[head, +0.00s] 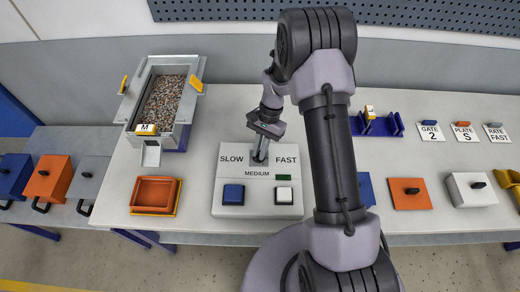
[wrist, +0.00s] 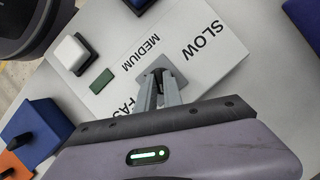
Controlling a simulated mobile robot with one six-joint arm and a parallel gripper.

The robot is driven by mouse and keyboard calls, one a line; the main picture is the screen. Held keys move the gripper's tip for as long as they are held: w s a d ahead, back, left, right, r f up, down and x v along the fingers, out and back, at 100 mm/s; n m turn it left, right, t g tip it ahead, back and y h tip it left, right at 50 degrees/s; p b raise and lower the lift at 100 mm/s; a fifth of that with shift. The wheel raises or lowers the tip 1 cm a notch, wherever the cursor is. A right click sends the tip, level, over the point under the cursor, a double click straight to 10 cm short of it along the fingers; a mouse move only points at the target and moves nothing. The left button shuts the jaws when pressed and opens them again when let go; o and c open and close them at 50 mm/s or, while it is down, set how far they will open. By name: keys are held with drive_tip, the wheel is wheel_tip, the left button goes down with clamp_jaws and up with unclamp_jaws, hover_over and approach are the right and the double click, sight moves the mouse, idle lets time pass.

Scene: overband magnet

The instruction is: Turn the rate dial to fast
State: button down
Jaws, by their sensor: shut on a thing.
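The control box (head: 226,174) stands on the table with the words SLOW, MEDIUM and FAST on its top; these labels also show in the wrist view. Which word the dial points at cannot be told. A card (head: 496,132) at the far right reads RATE FAST.
The box also bears a blue button (head: 233,194), a white button (head: 284,195) and a dark green panel (head: 283,178). A gravel-filled hopper (head: 190,72) marked M and an orange tray (head: 153,193) stand left. Coloured blocks and cards lie right.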

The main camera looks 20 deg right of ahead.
drive_tip(key=c, duration=1.5)
unclamp_jaws()
drive_tip(key=p+v, duration=0.4)
drive_tip(key=v, duration=1.3)
drive_tip(key=shift+w+d+r, duration=0.1)
drive_tip(key=shift+d+r, duration=0.05)
drive_tip(key=shift+r, duration=0.05)
